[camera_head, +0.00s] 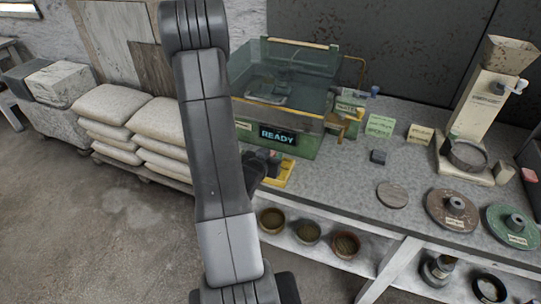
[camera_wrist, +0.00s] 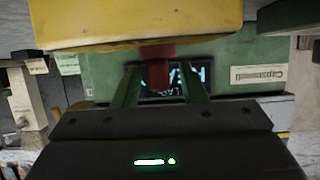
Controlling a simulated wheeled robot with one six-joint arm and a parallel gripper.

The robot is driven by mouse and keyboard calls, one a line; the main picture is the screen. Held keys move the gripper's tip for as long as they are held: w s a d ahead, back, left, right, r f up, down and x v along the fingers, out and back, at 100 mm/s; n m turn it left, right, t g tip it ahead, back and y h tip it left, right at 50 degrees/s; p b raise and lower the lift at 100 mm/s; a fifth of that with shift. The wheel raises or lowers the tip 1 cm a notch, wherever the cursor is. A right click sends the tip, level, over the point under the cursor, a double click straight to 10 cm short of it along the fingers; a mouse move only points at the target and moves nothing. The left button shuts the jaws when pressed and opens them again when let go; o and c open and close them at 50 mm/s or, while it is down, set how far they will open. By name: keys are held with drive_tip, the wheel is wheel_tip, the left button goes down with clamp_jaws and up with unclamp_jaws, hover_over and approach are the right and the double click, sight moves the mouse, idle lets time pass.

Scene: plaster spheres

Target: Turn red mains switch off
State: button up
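The red mains switch (camera_wrist: 158,70) stands out from a yellow box (camera_wrist: 130,22) in the wrist view, which is upside down. My gripper (camera_wrist: 160,78) is open, with one finger on each side of the switch. Gaps show between the fingers and the switch, so it is not clamped. In the head view the yellow box (camera_head: 283,181) sits at the bench's front edge, below the green machine (camera_head: 300,146). My arm and gripper partly cover it there, and the red switch is hidden. The machine's display (camera_head: 277,135) reads READY.
Bowls (camera_head: 345,244) stand on the shelf below. Stacked sacks (camera_head: 105,104) are at left. The floor at lower left is clear.

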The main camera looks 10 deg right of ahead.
clamp_jaws()
